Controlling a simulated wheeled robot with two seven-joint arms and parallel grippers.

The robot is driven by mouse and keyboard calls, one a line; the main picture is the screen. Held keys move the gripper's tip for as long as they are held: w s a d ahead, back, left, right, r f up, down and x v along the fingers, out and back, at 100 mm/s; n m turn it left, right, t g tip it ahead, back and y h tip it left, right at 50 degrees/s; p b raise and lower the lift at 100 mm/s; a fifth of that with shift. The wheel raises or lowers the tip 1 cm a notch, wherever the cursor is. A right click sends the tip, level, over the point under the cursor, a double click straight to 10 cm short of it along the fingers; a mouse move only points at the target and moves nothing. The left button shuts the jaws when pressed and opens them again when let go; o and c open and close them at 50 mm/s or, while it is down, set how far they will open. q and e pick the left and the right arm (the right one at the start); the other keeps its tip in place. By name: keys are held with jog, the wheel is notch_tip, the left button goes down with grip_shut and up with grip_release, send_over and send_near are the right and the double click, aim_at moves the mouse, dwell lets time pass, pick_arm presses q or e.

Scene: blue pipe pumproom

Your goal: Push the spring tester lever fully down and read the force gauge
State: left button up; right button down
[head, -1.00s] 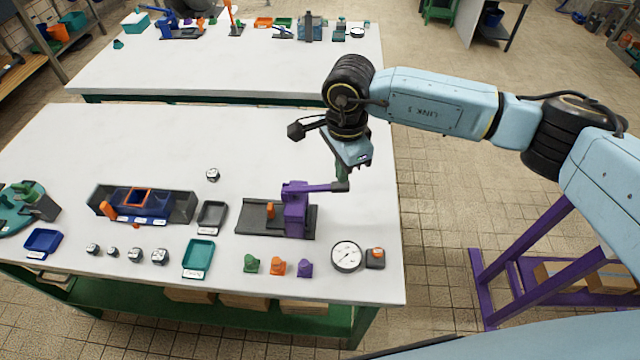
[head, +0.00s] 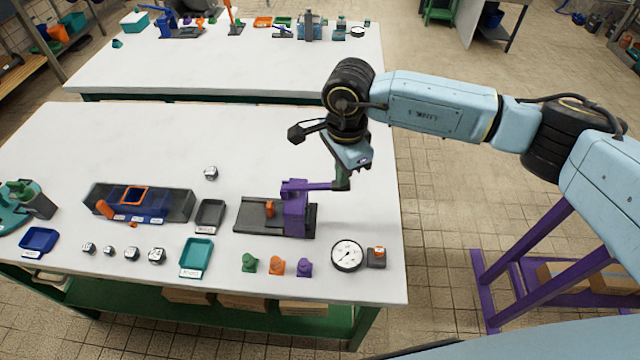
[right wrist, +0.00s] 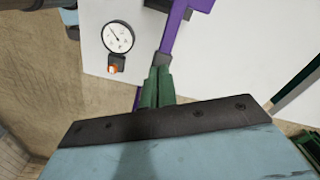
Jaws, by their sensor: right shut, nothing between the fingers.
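The spring tester (head: 296,212) stands near the right end of the near bench, with a purple post on a dark base and an orange part (head: 269,208) on it. Its purple lever (head: 318,186) points right, about level, ending in a dark knob. My right gripper (head: 342,180) is shut and empty, its green fingertips at the lever's knob end; contact is unclear. In the right wrist view the green fingers (right wrist: 157,84) overlap the lever's end (right wrist: 172,35). The round white force gauge (head: 347,255) lies in front; its figures are too small to read. My left gripper is out of view.
An orange-topped block (head: 377,256) sits beside the gauge. Green, orange and purple pieces (head: 276,265) stand in front of the tester. Trays (head: 197,257), small weights (head: 132,254) and a dark long box (head: 172,202) are farther left.

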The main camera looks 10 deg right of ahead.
aim_at(341, 191)
notch_tip(341, 191, down, 6)
jog(key=b, duration=0.4)
jog(key=shift+s+r+b, duration=0.1)
jog(key=shift+b, duration=0.3)
dwell(0.7)
dwell(0.5)
jog(key=shift+d, duration=0.1)
jog(key=shift+r+p, duration=3)
jog(key=shift+r, duration=3.05)
